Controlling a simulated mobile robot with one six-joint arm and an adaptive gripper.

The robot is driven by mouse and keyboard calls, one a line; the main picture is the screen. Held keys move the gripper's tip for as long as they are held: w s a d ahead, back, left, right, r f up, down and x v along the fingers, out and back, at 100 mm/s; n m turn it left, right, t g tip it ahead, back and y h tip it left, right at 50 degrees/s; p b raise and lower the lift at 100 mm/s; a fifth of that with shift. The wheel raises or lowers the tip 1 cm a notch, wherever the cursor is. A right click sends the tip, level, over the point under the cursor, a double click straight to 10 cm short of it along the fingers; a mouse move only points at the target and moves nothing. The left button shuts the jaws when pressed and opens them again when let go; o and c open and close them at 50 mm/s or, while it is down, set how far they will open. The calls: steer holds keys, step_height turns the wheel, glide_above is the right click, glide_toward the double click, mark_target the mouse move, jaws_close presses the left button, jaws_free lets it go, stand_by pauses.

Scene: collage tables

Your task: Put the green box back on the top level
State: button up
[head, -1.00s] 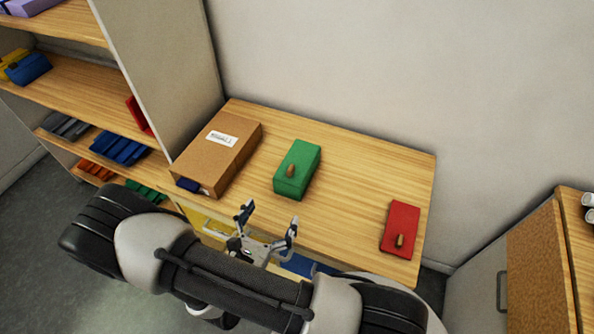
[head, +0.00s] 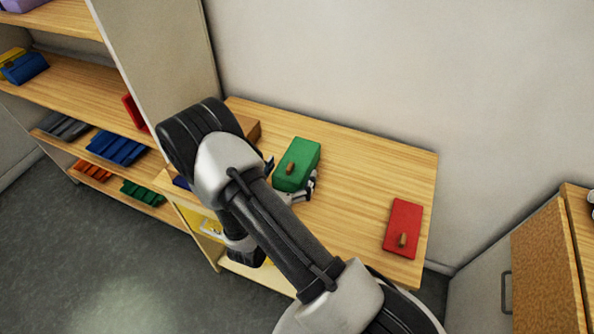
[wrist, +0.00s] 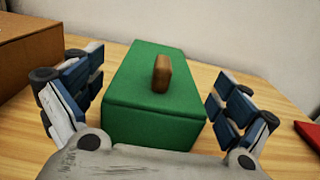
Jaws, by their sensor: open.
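The green box (head: 298,163) with a brown knob on its lid stands on the wooden table in the head view. In the wrist view the green box (wrist: 155,95) is straight ahead, between the two fingers. My gripper (wrist: 160,100) is open, with one finger to the left of the box and one to the right. A gap shows on each side, so the fingers do not grip it. In the head view my gripper (head: 292,180) is at the box's near end, partly hidden by my arm. The shelf unit (head: 85,75) with several levels stands at the left.
A cardboard box (head: 250,128) is left of the green box, mostly hidden behind my arm; it also shows in the wrist view (wrist: 30,60). A red box (head: 403,228) lies at the table's right. The table (head: 370,180) between green and red is clear.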

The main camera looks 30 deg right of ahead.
steer(key=shift+x, duration=1.55)
steer(key=shift+w+a, duration=0.1)
steer(key=shift+c, duration=0.2)
steer(key=shift+r, duration=0.1)
steer(key=c, duration=1.5)
